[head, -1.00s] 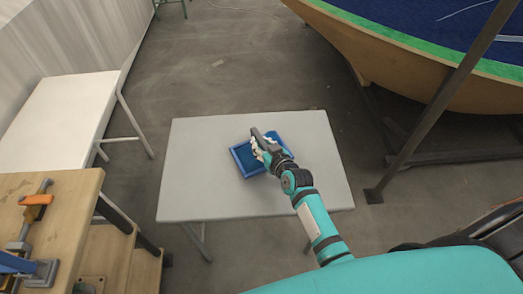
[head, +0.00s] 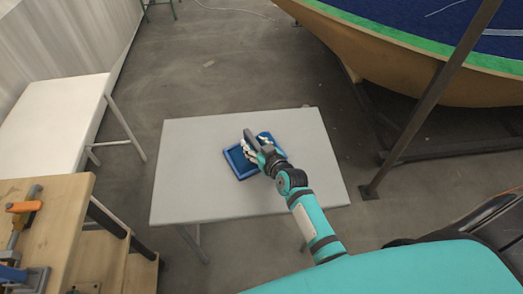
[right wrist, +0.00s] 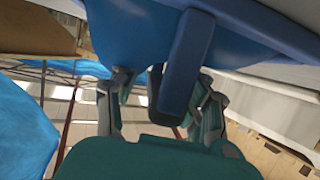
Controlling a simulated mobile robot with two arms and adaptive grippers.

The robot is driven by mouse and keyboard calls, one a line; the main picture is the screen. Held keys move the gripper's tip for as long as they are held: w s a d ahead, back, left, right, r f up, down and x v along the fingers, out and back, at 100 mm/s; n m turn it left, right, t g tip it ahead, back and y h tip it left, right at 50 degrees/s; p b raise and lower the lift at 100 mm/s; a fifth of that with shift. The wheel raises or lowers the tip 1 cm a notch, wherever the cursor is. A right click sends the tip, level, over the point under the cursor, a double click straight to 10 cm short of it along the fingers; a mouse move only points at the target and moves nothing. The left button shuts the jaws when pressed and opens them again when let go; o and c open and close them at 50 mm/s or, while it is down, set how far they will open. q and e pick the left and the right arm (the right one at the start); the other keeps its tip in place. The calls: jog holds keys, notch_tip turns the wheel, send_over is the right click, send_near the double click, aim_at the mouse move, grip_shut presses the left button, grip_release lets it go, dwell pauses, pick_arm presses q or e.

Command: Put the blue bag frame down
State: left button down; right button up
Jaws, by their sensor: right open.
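The blue bag frame (head: 231,165) is a shallow rectangular frame with a darker blue inside. In the head view it appears over the middle of the grey table (head: 190,190); I cannot tell for sure whether it rests flat there. My right gripper (head: 250,147) is at the frame's upper right part, its jaws open, and it hides some of the frame. In the right wrist view the blue frame (right wrist: 190,60) fills the top, and one bar reaches down between the open fingers of the right gripper (right wrist: 163,88). My left gripper is not in view.
The grey table is otherwise bare around the frame. A white table (head: 50,120) stands at the left, and a wooden bench (head: 60,220) with an orange clamp (head: 24,207) is at the lower left. The large hull mould (head: 400,70) and a slanted metal post (head: 430,100) are at the right.

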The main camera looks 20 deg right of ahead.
jog(key=v, duration=1.1)
jog(key=shift+s+p, duration=0.3)
jog(key=shift+p, duration=0.1)
jog(key=shift+r, duration=0.1)
